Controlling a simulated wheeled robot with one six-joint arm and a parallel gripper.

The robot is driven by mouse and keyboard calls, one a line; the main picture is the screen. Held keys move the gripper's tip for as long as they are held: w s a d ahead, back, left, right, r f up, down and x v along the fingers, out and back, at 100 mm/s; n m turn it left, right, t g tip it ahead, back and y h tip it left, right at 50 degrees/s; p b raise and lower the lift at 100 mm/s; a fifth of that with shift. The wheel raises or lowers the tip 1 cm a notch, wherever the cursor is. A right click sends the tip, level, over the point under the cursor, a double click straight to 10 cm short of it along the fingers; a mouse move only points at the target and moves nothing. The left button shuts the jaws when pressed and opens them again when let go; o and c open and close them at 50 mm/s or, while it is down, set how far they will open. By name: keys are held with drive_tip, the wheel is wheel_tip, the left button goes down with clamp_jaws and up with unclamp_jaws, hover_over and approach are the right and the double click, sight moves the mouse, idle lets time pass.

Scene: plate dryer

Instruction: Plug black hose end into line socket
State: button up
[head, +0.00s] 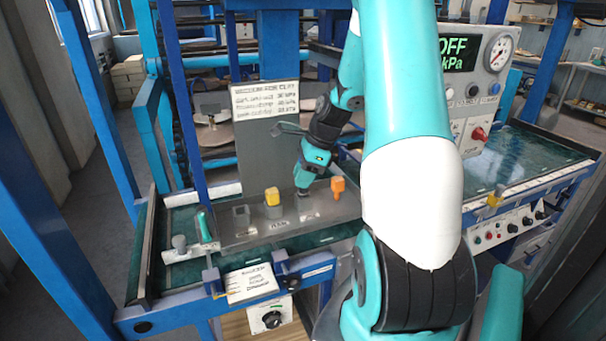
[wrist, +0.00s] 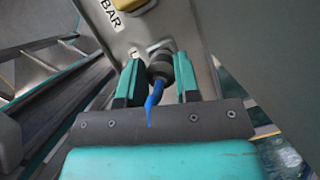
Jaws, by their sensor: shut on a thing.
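My gripper (head: 303,189) points down at the grey fittings plate in the head view. In the wrist view its two teal fingers (wrist: 158,76) stand on either side of a black hose end (wrist: 160,62), held between them. A short blue piece (wrist: 154,99) trails from the hose end toward the palm. The tip of the hose end is close to the grey plate (wrist: 195,25), by a small metallic round part. I cannot tell whether it is seated in the line socket, which I cannot make out behind the hose end and fingers.
A yellow fitting (head: 272,197) and a grey one (head: 241,214) stand left of my gripper, an orange one (head: 338,187) right. A sign (head: 265,101) stands behind. A control panel (head: 476,85) with a gauge reads OFF. Blue posts flank the green-topped bench.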

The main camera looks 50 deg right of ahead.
drive_tip(key=o, duration=1)
drive_tip(key=shift+p+v, duration=8.4)
drive_tip(key=shift+v, duration=0.25)
